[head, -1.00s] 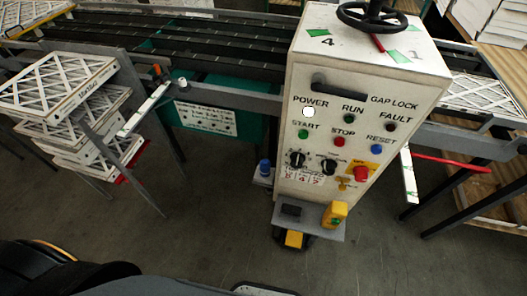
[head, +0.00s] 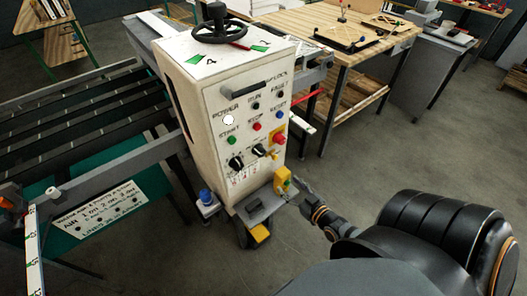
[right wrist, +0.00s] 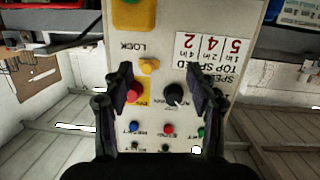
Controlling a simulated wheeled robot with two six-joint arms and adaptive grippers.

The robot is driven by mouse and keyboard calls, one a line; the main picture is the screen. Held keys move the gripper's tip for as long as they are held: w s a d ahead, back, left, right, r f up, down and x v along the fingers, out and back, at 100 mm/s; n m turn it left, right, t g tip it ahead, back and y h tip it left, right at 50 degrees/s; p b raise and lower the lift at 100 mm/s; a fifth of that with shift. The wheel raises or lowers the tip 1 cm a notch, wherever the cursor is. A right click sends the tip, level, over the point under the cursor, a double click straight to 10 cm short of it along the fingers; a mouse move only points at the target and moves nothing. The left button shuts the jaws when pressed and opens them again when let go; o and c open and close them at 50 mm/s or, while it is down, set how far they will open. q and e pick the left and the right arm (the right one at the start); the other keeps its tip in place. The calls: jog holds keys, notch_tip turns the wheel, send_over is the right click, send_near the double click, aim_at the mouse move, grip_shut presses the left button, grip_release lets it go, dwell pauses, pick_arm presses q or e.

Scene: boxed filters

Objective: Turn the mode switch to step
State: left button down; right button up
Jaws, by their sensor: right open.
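The control box (head: 190,100) stands upright with two black rotary knobs on its front, a left one (head: 236,163) and a right one (head: 259,150). Their labels are too small to read, so I cannot tell which is the mode switch. My right gripper (head: 305,192) is low at the box's right side, by the yellow unit. In the right wrist view, where the panel appears upside down, the right gripper (right wrist: 164,85) is open and empty. My left gripper is out of view.
A red mushroom button (head: 279,140) sits right of the knobs, with a yellow key-like part (right wrist: 150,66) nearby. A wooden table (head: 350,50) stands behind right; the conveyor (head: 90,110) runs left.

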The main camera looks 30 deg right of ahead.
jog(key=t+y, duration=0.1)
jog(key=t, duration=0.1)
send_near(263, 155)
jog(key=s, duration=0.1)
jog(key=w, duration=0.3)
jog(key=w+b, duration=0.1)
jog(key=w, duration=0.2)
jog(key=w+b, duration=0.1)
jog(key=w, duration=0.3)
jog(key=shift+a, duration=0.4)
jog(key=shift+w, duration=0.3)
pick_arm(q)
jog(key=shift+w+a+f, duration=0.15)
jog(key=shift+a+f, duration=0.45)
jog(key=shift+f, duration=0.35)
pick_arm(e)
jog(key=shift+r, duration=0.1)
jog(key=shift+c, duration=0.8)
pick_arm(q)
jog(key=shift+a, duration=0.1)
pick_arm(e)
jog(key=c, duration=1)
